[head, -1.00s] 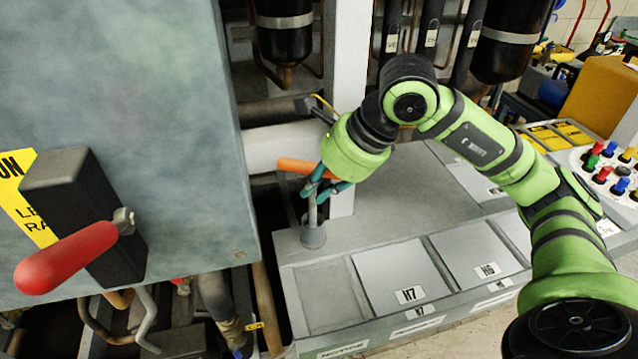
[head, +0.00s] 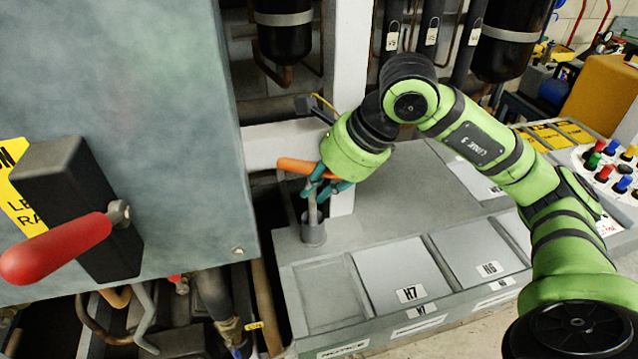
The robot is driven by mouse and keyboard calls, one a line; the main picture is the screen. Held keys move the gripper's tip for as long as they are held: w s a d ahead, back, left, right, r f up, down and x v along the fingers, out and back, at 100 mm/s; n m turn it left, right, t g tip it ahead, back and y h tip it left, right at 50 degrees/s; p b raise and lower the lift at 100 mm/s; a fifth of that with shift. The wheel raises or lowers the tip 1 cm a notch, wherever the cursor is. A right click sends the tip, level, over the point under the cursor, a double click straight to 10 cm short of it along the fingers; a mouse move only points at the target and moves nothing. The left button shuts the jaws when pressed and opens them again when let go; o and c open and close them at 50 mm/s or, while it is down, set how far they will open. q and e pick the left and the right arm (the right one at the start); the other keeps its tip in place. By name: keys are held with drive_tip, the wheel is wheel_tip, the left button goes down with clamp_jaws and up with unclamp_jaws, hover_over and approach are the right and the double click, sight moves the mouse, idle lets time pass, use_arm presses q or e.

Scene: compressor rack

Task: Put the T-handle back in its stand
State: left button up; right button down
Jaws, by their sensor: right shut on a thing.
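The T-handle (head: 296,165) has an orange crossbar and a grey shaft. My right gripper (head: 318,186), with teal fingers, is shut on it just below the crossbar. The shaft points down and is close to upright. Its lower end is at the mouth of the stand (head: 313,232), a short grey tube on the grey bench top. I cannot tell how deep the shaft sits in the tube. My left gripper is not in view.
A grey cabinet (head: 180,130) with a red lever handle (head: 55,248) fills the left. A white post (head: 345,90) rises just behind the gripper. Labelled lids (head: 400,270) lie in front of the stand. A panel with coloured knobs (head: 610,165) is at the right.

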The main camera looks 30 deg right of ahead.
drive_tip(key=c, duration=1.1)
unclamp_jaws()
drive_tip(key=v, duration=1.2)
drive_tip(key=shift+s, duration=0.1)
